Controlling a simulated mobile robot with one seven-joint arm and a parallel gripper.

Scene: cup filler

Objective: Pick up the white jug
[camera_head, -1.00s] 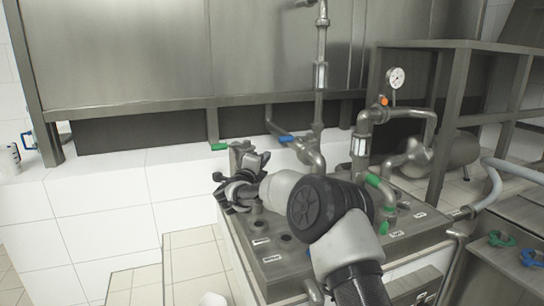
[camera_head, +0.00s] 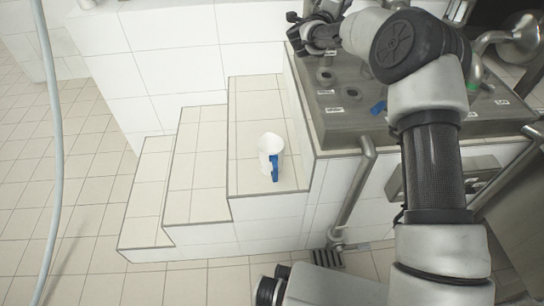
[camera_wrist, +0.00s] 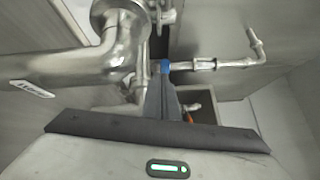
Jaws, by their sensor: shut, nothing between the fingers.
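The white jug (camera_head: 267,146) stands upright on the top tiled step in the head view, with its blue handle (camera_head: 275,168) facing the camera and slightly right. My gripper (camera_head: 294,17) is at the top of the head view, above the back of the metal counter, well apart from the jug. In the wrist view my gripper's fingers (camera_wrist: 164,88) are together with nothing held. The jug does not show in the wrist view.
White tiled steps (camera_head: 197,165) descend to the left of the metal counter (camera_head: 345,125). A blue valve handle (camera_head: 378,107) and labelled holes are on the counter. A grey hose (camera_head: 56,140) hangs at left. Metal pipes (camera_wrist: 70,62) surround my fingers in the wrist view. The step around the jug is clear.

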